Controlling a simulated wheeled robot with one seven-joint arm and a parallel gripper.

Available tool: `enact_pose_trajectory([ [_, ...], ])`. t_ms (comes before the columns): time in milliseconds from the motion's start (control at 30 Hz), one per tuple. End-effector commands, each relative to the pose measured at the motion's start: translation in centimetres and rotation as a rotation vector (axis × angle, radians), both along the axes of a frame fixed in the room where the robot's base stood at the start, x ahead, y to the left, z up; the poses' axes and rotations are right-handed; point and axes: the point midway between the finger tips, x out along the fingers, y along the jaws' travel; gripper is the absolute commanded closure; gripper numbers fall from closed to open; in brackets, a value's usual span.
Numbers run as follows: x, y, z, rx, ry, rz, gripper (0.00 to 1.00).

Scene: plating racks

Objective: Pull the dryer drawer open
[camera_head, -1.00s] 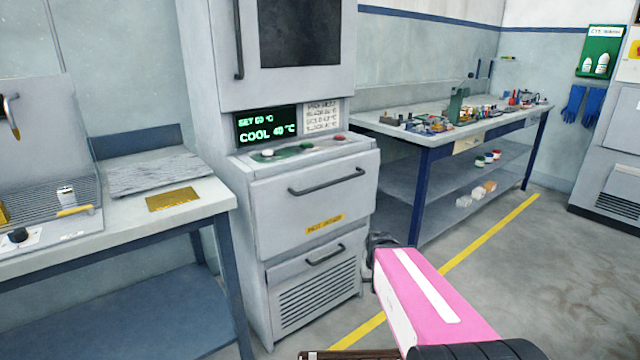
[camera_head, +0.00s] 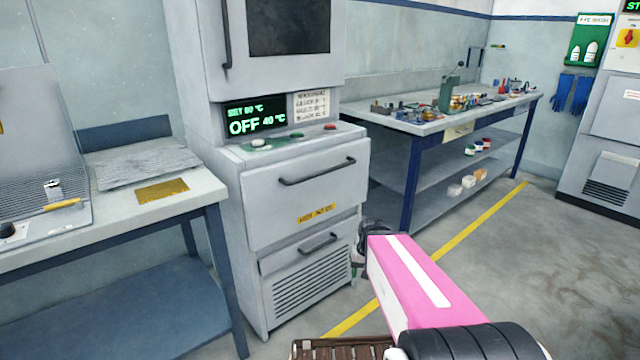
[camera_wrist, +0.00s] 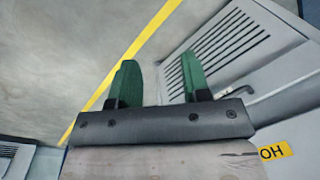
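The dryer (camera_head: 215,170) is a tall grey cabinet left of centre in the head view. Its display (camera_head: 254,117) reads OFF 40 °C. The wide drawer front (camera_head: 270,205) below appears shut, with a dark bar handle (camera_head: 317,171) and a yellow label (camera_head: 317,213). That label's edge shows at lower right in the wrist view (camera_wrist: 276,151). My gripper (camera_wrist: 158,82) has two green fingers standing apart with nothing between them. In the head view it is mostly hidden behind my pink arm link, low beside the dryer's right side. It does not touch the drawer handle.
Below the drawer is a vented panel (camera_head: 308,285) with a smaller handle (camera_head: 318,243); its slats also show in the wrist view (camera_wrist: 230,40). A bench (camera_head: 215,193) stands close on the left, a cluttered workbench (camera_head: 425,127) behind right. Floor (camera_head: 540,270) to the right is clear.

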Motion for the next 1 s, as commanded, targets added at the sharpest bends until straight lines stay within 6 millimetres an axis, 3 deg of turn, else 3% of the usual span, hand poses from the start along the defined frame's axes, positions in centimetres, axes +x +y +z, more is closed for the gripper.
enact_pose_trajectory([
  [267,4.6,4.1,2.7,0.399,-0.063,-0.082,0.57],
  [500,9.8,6.5,8.3,0.812,-0.176,-0.164,0.57],
  [667,13.4,6.5,13.2,1.084,-0.28,-0.221,0.57],
  [800,16.2,5.3,17.7,1.303,-0.379,-0.269,0.57],
  [1000,18.5,3.2,22.2,1.511,-0.487,-0.319,0.57],
])
